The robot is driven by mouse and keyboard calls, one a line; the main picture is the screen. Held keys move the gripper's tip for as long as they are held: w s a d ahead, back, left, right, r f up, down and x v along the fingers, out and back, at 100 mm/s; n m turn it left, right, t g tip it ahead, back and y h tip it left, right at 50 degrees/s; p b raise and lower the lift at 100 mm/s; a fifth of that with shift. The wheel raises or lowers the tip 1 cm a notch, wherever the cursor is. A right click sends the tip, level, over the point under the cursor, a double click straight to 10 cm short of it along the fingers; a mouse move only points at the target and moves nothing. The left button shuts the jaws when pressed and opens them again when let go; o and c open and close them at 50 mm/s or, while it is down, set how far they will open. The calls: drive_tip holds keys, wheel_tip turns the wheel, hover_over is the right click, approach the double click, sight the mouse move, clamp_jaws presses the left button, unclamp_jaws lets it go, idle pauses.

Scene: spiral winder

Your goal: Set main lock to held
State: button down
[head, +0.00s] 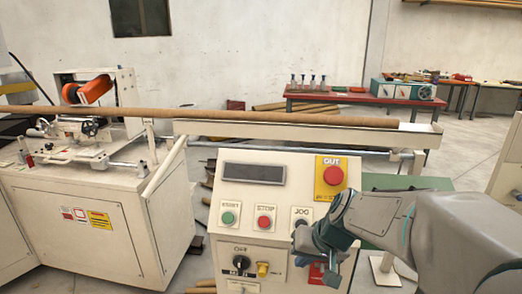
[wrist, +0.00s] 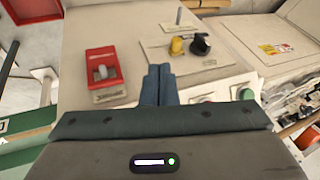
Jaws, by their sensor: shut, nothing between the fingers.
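A cream control panel (head: 226,260) stands in front of me. Its black rotary knob (head: 241,262) sits under the word OFF, with a small yellow part (head: 263,268) beside it. These also show in the wrist view as the black knob (wrist: 200,44) and yellow part (wrist: 177,46). A red unit with a grey piece on it (wrist: 102,72) is left of my fingers there. No label reading main lock is legible. My gripper (head: 328,276) is shut and empty, in front of the panel's lower right; it partly hides the red unit in the head view. The shut fingertips (wrist: 159,70) also show in the wrist view.
A green START button (head: 228,218), a red STOP button (head: 264,222), a JOG button (head: 301,222) and a red emergency button on yellow (head: 333,176) are on the panel. A long brown tube (head: 250,117) lies behind it. The winder (head: 90,215) stands left.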

drive_tip(key=s+d+r+g+h+p, duration=0.1)
drive_tip(key=s+d+r+h+p, duration=0.1)
drive_tip(key=s+r+p, duration=0.3)
drive_tip(key=s+d+r+h+p, duration=0.1)
drive_tip(key=s+r, duration=0.1)
drive_tip(key=s, duration=0.6)
drive_tip(key=t+y+b, duration=0.2)
drive_tip(key=y+b, duration=0.2)
drive_tip(key=b, duration=1.6)
approach(262, 269)
drive_tip(key=w+d+f, duration=0.2)
drive_tip(key=d+f, duration=0.1)
drive_tip(key=f, duration=0.1)
drive_tip(key=a, duration=0.1)
drive_tip(key=a+f, duration=0.2)
drive_tip(key=shift+w+a, duration=0.25)
drive_tip(key=shift+w, duration=0.1)
drive_tip(key=shift+w, duration=0.1)
